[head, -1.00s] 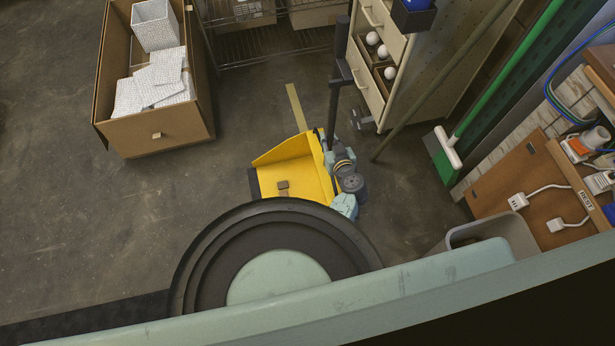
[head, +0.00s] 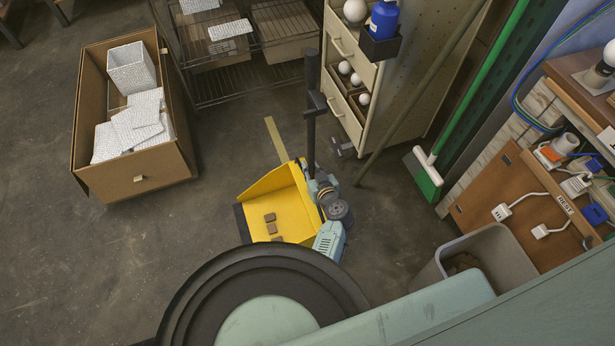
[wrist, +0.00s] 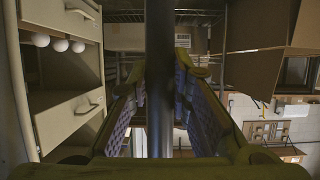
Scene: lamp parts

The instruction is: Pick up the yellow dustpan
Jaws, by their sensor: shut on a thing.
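The yellow dustpan (head: 283,205) is left of my arm in the head view, its open side facing left and several small brown pieces in it. Its long dark upright handle (head: 311,100) rises behind my gripper (head: 318,182). In the wrist view the dark handle (wrist: 160,60) runs upright between the two purple-padded fingers of my gripper (wrist: 161,105), which is shut on it. The fingertip contact is partly hidden. I cannot tell whether the pan touches the floor.
A cardboard box (head: 140,180) with white patterned items stands at left. A drawer cabinet (head: 345,85) is close behind the handle. A green broom (head: 424,175), a grey bin (head: 490,260) and a workbench are at right. Floor between box and dustpan is clear.

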